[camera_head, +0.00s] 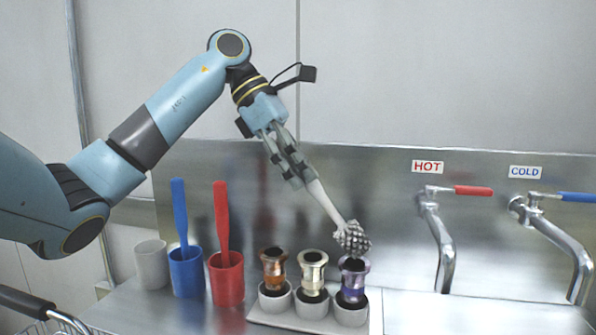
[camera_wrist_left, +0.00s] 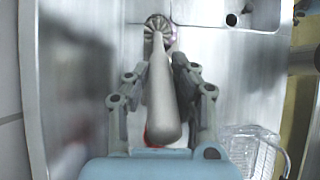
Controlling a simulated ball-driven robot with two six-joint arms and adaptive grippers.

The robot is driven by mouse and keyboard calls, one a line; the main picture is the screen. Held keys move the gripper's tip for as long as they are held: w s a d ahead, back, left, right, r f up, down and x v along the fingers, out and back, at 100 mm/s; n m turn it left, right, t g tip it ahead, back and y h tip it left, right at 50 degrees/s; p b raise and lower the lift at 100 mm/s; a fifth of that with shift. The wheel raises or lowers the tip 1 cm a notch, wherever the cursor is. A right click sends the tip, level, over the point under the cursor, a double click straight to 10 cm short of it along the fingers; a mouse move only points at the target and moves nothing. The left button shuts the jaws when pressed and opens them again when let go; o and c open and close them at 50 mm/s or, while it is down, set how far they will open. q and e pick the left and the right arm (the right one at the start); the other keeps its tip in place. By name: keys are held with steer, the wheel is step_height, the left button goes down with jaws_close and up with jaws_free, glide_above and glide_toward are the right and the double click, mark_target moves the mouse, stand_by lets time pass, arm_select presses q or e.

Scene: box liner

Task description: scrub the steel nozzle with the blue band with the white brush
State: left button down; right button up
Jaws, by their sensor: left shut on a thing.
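My left gripper (camera_head: 289,165) is shut on the handle of the white brush (camera_head: 325,201). The brush slants down to the right, and its bumpy grey-white head is at the top of the right-hand nozzle (camera_head: 354,283), which looks blue-purple. Whether the head touches the rim or is just above it I cannot tell. In the left wrist view, the brush (camera_wrist_left: 163,95) lies between the fingers of the gripper (camera_wrist_left: 160,85), its head covering most of the nozzle. My right gripper is not in view.
An orange-brown nozzle (camera_head: 274,268) and a pale gold nozzle (camera_head: 313,270) stand left of it in grey cups. Farther left are a red cup (camera_head: 226,281) and a blue cup (camera_head: 187,274) with handles upright, and an empty-looking white cup (camera_head: 151,265). Hot and cold taps (camera_head: 445,245) stand right.

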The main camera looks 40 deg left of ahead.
arm_select(q)
steer(key=shift+w+a, duration=0.25)
steer(key=shift+w, duration=0.3)
steer(key=shift+f, duration=0.1)
steer(key=shift+s, duration=0.15)
steer(key=s, duration=0.1)
steer(key=s+d+b, duration=0.1)
steer(key=s, duration=0.1)
steer(key=shift+d, duration=0.3)
stand_by(0.5)
steer(key=shift+w+a, duration=0.4)
steer(key=shift+w, duration=0.4)
steer(key=shift+w+a, duration=0.4)
steer(key=shift+w, duration=0.4)
steer(key=shift+s, duration=0.15)
